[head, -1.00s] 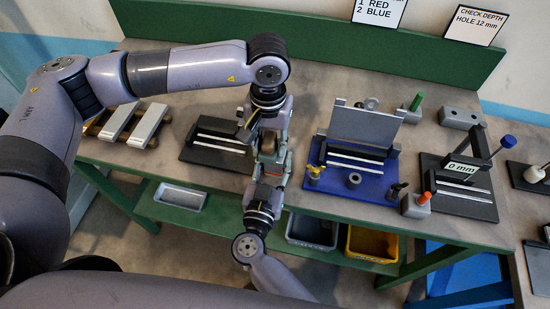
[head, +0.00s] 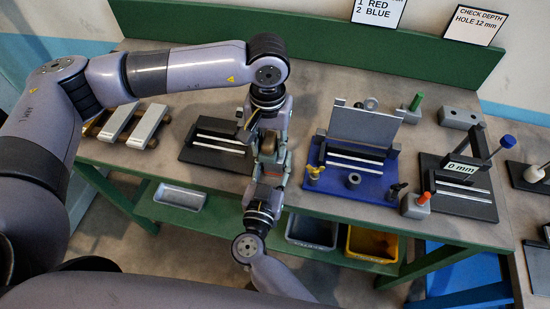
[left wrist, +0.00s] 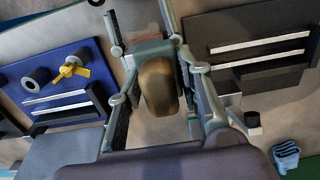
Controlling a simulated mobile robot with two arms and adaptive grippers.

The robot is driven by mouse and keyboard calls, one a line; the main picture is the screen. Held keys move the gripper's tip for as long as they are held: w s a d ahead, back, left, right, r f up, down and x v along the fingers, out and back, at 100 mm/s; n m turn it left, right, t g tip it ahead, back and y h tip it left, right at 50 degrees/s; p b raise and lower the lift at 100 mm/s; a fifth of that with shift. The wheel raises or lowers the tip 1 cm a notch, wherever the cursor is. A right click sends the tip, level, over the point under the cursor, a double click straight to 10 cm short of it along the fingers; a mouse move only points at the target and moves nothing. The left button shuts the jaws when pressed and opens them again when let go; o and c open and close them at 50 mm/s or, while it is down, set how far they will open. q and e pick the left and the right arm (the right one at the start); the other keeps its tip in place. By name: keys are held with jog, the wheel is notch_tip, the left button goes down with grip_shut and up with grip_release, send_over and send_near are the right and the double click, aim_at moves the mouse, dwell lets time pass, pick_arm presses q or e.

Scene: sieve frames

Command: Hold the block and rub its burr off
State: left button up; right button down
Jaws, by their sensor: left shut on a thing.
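The brown piece also shows in the head view (head: 268,145). A dark grey block-like part with a thin red line (left wrist: 146,44) sits just beyond it; I cannot tell if it is separate. My right gripper (head: 268,168) comes up from below, close to the left one. Its fingertips and any hold are mostly hidden.
The dark fixture (head: 196,155) with pale rails stands behind left. A blue fixture (head: 345,187) with an upright grey plate stands to the right, a gauge stand (head: 462,205) farther right. Pale bars (head: 147,127) lie left. A grey bin (head: 312,230) and yellow bin (head: 372,243) sit below.

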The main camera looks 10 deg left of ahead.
pick_arm(q)
jog(key=shift+d+f, duration=0.15)
jog(key=shift+d, duration=0.8)
jog(key=shift+a, duration=1)
jog(key=shift+d+r, duration=0.25)
jog(key=shift+d, duration=0.75)
jog(key=shift+a+f, duration=0.1)
jog(key=shift+a, duration=0.85)
jog(key=shift+d+f, duration=0.15)
jog(key=shift+d, duration=0.8)
jog(key=shift+a, duration=1.05)
